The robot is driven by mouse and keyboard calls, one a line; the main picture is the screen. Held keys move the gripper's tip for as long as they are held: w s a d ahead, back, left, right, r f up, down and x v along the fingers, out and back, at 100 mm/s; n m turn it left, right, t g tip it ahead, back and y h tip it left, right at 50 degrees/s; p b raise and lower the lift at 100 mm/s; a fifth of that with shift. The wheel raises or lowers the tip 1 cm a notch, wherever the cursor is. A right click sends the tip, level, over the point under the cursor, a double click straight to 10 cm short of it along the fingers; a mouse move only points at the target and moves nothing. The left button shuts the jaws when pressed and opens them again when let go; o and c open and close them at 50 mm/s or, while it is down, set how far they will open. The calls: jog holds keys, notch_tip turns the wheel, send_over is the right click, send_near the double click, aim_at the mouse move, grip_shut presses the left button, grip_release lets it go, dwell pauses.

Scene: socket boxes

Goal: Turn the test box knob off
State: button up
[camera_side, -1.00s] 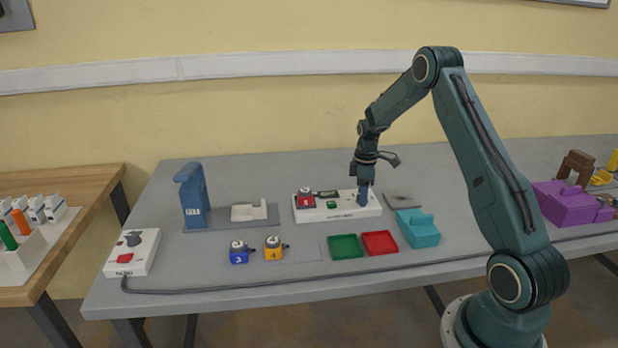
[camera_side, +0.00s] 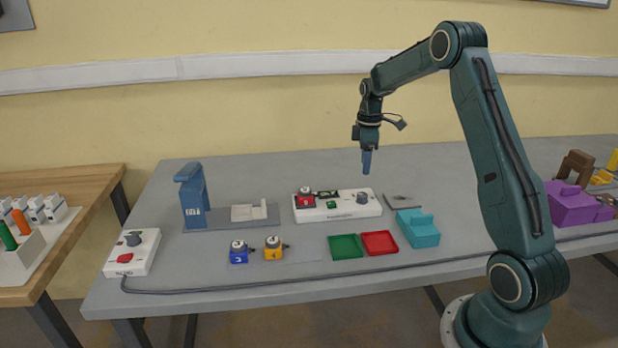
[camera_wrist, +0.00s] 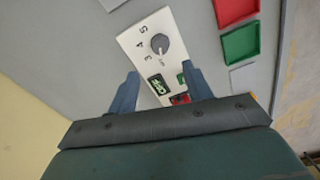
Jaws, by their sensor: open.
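The white test box (camera_side: 343,212) lies on the grey table in the side view. It carries a grey round knob (camera_side: 362,198) at its right end, a small dark display (camera_side: 327,194), a green button (camera_side: 331,204) and a red socket box (camera_side: 305,199) at its left end. My gripper (camera_side: 367,161) hangs above the knob, clear of it and empty. My open gripper (camera_wrist: 163,82) has one finger on each side of the box in that view.
A blue box (camera_side: 239,252) and a yellow box (camera_side: 273,248) stand in front. A green tray (camera_side: 345,247), a red tray (camera_side: 379,243) and a teal block (camera_side: 418,229) lie to the right. A blue press (camera_side: 193,196) and a switch box (camera_side: 132,252) stand left.

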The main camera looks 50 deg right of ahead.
notch_tip(320, 180, up, 3)
dwell(0.3)
jog(key=s+a+r+m+t, duration=0.1)
jog(key=s+a+r, duration=0.3)
jog(key=a+r, duration=0.4)
jog(key=s+a+r+m+t, duration=0.1)
jog(key=s+a+r+m, duration=0.3)
jog(key=a, duration=0.7)
jog(key=s+a+m+t, duration=0.1)
jog(key=s+a+t, duration=0.2)
jog(key=s+a, duration=0.9)
jog(key=s, duration=0.4)
jog(key=shift+s+t, duration=0.15)
jog(key=shift+t, duration=0.15)
